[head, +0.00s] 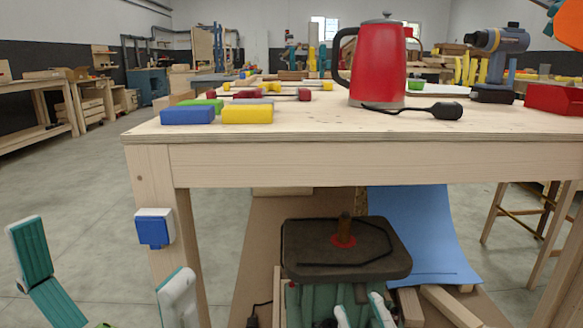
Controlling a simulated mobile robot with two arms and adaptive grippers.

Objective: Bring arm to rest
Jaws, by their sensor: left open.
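My left gripper (103,256) is at the lower left, in front of the workbench. Two small white tips (362,311) show at the bottom edge, in front of a teal body under the bench. They may be my right gripper, but most of it is cut off and its state is unclear. I see nothing held in the left gripper.
The wooden workbench (360,160) fills the middle. A red kettle (377,65), blue block (187,115) and yellow block (247,114) stand on it. A white-and-blue box (155,228) is on its left leg. A dark-topped object (345,248) stands below. Floor at left is clear.

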